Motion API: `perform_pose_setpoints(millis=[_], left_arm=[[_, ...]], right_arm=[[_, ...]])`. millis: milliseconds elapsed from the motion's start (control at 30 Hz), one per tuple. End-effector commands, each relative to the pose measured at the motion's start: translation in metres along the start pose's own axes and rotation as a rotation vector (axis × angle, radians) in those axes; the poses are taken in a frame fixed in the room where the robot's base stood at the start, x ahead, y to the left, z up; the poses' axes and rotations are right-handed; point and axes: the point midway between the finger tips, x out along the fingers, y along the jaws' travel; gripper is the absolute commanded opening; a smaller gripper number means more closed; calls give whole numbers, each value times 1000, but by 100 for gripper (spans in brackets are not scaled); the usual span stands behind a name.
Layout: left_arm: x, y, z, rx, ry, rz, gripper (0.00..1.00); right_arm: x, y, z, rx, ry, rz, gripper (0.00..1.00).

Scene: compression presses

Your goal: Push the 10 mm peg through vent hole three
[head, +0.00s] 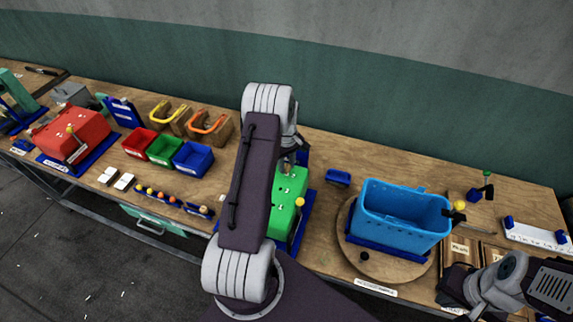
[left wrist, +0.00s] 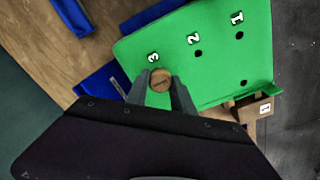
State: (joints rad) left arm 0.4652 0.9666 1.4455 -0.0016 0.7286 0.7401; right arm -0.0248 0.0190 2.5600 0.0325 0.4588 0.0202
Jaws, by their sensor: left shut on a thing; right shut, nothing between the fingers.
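The green press (head: 289,196) stands on a blue base mid-bench, largely behind my left arm. In the left wrist view its green top (left wrist: 215,65) carries the numbers 1, 2 and 3. Dark holes show by 2 (left wrist: 198,53) and 1 (left wrist: 239,35). My left gripper (left wrist: 158,90) is shut on the peg (left wrist: 161,79), seen as a round brown end just below number 3. The peg covers that spot, so hole three and the peg's depth are hidden. My right gripper (head: 452,288) is shut and empty at the lower right.
A blue crate (head: 400,218) stands on a round wooden board right of the press. Red, green and blue bins (head: 191,158) and a red press (head: 72,137) are to the left. A small brown labelled block (left wrist: 252,107) sits beside the green top.

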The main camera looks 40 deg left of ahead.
Motion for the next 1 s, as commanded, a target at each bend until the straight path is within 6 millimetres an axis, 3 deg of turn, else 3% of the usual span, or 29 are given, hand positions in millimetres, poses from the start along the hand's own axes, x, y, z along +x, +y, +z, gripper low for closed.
perform_pose_setpoints(millis=[1000], left_arm=[[7,0,0,0,0,0,0]], right_arm=[[5,0,0,0,0,0,0]])
